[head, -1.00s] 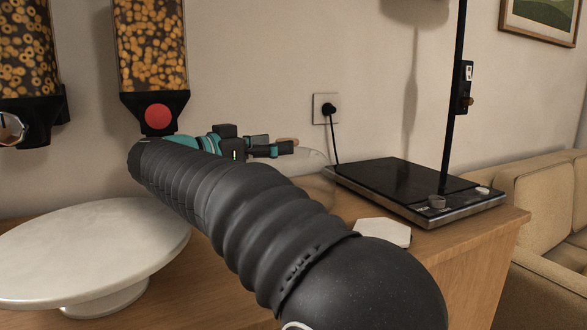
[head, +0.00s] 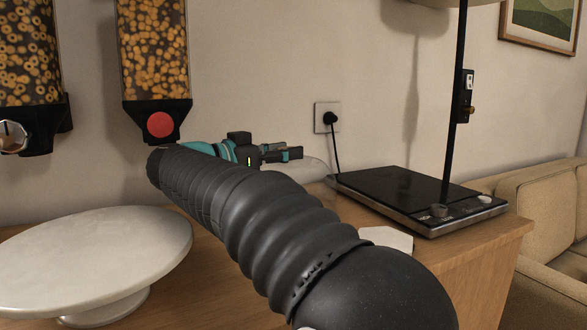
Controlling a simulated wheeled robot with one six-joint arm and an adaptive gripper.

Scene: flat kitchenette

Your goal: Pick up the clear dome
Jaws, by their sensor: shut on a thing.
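The clear dome (head: 305,171) is a see-through, rounded cover behind my arm, in the middle of the head view. Only its right part shows; my arm hides the rest, so I cannot tell what lies under it. My gripper (head: 288,153), dark with teal parts, is at the top of the dome. Its fingers are shut on the dome at the top, where a tan knob showed earlier. I cannot see any clear gap under the dome.
A white cake stand (head: 95,255) stands at the left. Two cereal dispensers (head: 155,60) hang above. A black hot plate (head: 415,195) with a thin upright pole is at the right. A white flat piece (head: 388,238) lies near the counter's front edge.

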